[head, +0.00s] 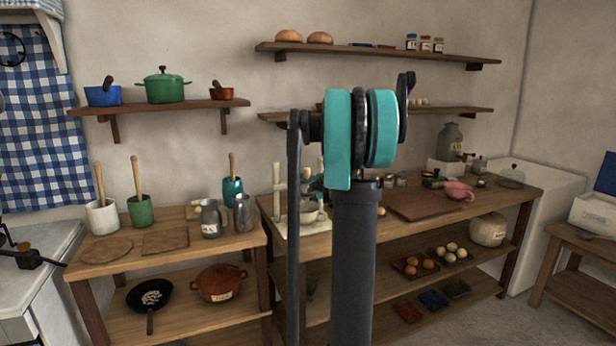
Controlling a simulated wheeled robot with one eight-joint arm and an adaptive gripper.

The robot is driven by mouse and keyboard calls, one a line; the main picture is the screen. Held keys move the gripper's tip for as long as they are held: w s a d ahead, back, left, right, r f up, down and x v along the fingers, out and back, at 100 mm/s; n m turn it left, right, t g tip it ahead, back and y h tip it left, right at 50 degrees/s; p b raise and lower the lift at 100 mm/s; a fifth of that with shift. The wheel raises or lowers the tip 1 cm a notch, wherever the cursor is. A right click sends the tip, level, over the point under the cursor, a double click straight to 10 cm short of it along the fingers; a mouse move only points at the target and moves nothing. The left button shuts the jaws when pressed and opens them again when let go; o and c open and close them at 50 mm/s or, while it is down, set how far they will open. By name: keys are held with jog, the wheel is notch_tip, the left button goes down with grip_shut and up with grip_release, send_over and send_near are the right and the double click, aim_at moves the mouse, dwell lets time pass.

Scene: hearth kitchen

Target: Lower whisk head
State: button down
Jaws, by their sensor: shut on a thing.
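A cream whisk stand (278,190) with an upright post stands at the left end of the right-hand worktable. A small pale bowl (311,214) sits on its base. My arm rises in front and hides the stand's right side. My gripper (315,183) shows only as a small dark part at the arm's left edge, just above the bowl. It is shut on the whisk head, which is too small and covered for its shape or height to be clear.
A board (424,206), a pink vessel (458,190) and a grey urn (449,138) stand to the right on the worktable. Grey jugs (212,218) and a teal crock (232,190) stand on the left table. A shelf (435,110) runs along the wall above.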

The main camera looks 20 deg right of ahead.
jog(key=shift+f, duration=1.75)
jog(key=c, duration=1.4)
grip_release()
jog(key=shift+c, duration=0.2)
jog(key=shift+r, duration=0.1)
jog(key=v, duration=0.7)
